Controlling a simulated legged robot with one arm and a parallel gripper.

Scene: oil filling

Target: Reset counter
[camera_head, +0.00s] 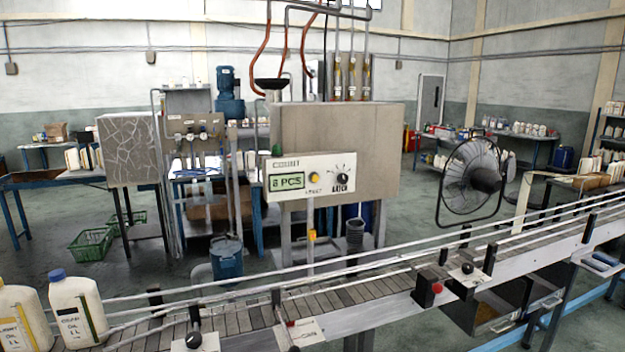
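The counter box (313,177) is a white panel on the front of the grey filling machine, in the middle of the view. Its green display (287,181) appears to read "8 PCS", though the digit is small. A yellow button (314,177) sits right of the display, above a small label that looks like "RESET". A black knob (342,179) marked "BATCH" is at the panel's right. My gripper is not in view, and nothing covers the panel.
A conveyor (340,297) with guard rails crosses in front of the machine. White oil bottles (78,308) stand on its left end. A red button box (430,288) and black knobs line its near edge. A black fan (470,180) stands behind at right.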

